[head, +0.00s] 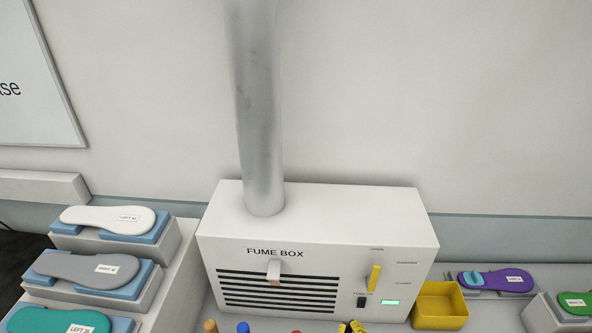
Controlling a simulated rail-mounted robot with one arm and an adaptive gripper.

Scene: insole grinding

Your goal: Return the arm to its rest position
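My arm and my gripper do not show in the head view. The white fume box (330,214) stands in the middle against the wall, with a thick grey pipe (260,120) rising from its top. Its front has dark slats (278,290), a small pale knob or hook, a yellow lever (374,277), a dark switch (361,302) and a lit green display (390,302).
At left, stepped blocks hold white (108,219), grey (82,268) and teal (60,322) insoles. A yellow bin (440,303) stands right of the box. Purple (497,280) and green (577,303) insoles lie farther right. Several small items are cut off at the bottom edge.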

